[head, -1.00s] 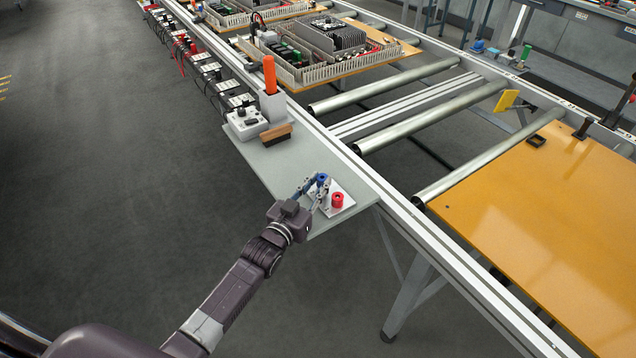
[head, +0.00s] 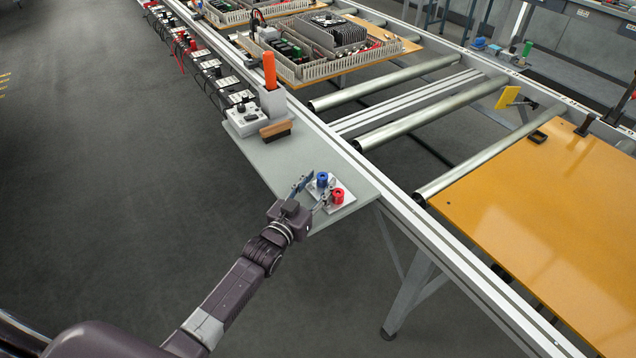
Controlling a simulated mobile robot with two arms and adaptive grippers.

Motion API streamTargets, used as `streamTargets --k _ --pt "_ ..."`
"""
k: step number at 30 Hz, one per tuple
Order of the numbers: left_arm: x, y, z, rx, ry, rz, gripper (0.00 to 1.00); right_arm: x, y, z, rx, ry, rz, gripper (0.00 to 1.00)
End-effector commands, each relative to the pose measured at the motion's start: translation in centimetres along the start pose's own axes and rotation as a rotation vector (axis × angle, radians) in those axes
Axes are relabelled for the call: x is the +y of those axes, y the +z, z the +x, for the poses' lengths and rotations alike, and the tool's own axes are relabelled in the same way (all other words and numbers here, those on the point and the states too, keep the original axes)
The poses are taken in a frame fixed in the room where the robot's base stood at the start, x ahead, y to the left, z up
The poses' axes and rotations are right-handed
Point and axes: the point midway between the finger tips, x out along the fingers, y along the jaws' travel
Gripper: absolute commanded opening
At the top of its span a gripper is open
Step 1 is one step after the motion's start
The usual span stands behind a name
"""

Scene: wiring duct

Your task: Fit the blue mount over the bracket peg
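The blue mount (head: 322,179) stands upright on the small white bracket plate (head: 346,203), beside the red mount (head: 337,195). No peg shows under the blue mount, so I cannot tell exactly how it sits on it. My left gripper (head: 314,190) is open, its fingers spread apart just on the near side of the blue mount. One finger is to the left of the blue mount, the other is close to the red mount. My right gripper is out of view.
The plate lies near the front end of a grey shelf (head: 285,163) along the conveyor rail. A brown-handled brush (head: 276,130), a grey holder with an orange handle (head: 270,85) and a white socket box (head: 245,119) stand farther back. An orange board (head: 540,210) lies to the right.

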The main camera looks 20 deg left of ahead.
Motion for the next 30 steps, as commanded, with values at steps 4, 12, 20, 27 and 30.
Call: streamTargets --k 4,12,20,27,30 --pt "0.0 0.0 -0.4 0.000 0.001 0.000 0.40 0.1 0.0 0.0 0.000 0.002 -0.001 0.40" --pt "0.0 0.1 -4.5 -0.002 0.000 0.000 0.40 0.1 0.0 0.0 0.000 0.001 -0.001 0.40" --pt "0.0 0.1 -9.3 -0.002 0.000 0.000 0.40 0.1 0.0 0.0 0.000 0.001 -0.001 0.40" --pt "0.0 0.1 -11.7 -0.002 0.000 0.000 0.40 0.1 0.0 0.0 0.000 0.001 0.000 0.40" --pt "0.0 0.0 -12.0 0.000 0.000 0.000 0.40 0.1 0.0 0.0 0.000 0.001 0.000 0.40"
